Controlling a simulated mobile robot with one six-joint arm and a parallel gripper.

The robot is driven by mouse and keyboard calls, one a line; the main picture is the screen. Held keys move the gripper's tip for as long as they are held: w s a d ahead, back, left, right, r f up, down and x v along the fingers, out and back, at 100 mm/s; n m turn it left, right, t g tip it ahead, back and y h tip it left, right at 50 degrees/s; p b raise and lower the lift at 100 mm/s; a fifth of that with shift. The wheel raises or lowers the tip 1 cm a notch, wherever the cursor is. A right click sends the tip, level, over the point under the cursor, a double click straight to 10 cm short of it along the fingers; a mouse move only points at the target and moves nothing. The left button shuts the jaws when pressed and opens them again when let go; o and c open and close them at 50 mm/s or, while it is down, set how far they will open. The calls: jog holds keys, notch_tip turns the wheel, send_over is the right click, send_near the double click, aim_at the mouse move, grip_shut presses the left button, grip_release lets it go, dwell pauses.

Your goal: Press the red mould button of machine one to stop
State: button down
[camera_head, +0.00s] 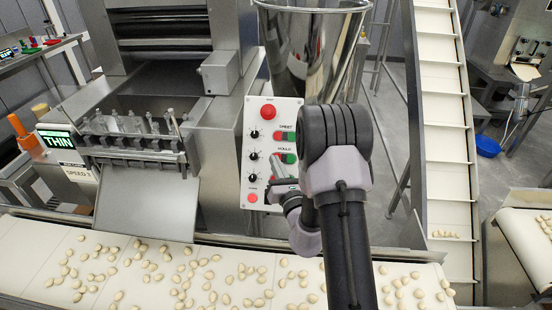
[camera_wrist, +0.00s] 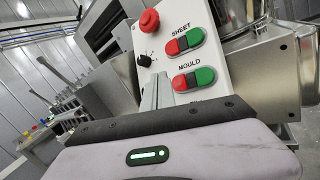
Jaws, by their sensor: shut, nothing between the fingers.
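The white control panel (camera_head: 260,148) of the machine stands behind my arm. In the wrist view, the red mould button (camera_wrist: 180,83) is the left half of a red and green pair under the word MOULD. My gripper (camera_wrist: 163,78) is shut and empty, its fingers just left of that red button. I cannot tell whether they touch it. In the head view, my gripper (camera_head: 274,158) is in front of the panel and partly covers the mould pair; its green half (camera_head: 290,158) shows.
Above the mould pair is the sheet pair, red (camera_wrist: 172,47) and green (camera_wrist: 195,37). A red mushroom button (camera_wrist: 149,21) is at the panel top, with black knobs (camera_head: 252,156) at left. A steel hopper (camera_head: 310,50) stands behind. A conveyor (camera_head: 130,300) carries many pasta pieces below.

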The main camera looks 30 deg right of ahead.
jog(key=shift+w+d+f, duration=0.4)
jog(key=shift+w+f, duration=0.1)
jog(key=shift+w, duration=0.15)
jog(key=shift+w+d+f, duration=0.1)
jog(key=shift+w, duration=0.05)
dwell(1.5)
jog(key=shift+w+d+f, duration=0.15)
jog(key=shift+w+d+f, duration=0.15)
jog(key=shift+w+f, duration=0.05)
jog(key=shift+w, duration=0.1)
dwell(0.8)
jog(key=shift+s+r, duration=0.1)
jog(key=shift+s+a+r, duration=0.35)
jog(key=shift+s+a, duration=0.05)
jog(key=shift+s, duration=0.05)
dwell(0.3)
jog(key=s+a+r, duration=0.2)
jog(key=s, duration=0.1)
jog(key=shift+s+a+r, duration=0.2)
jog(key=shift+s+r, duration=0.1)
jog(key=shift+r, duration=0.05)
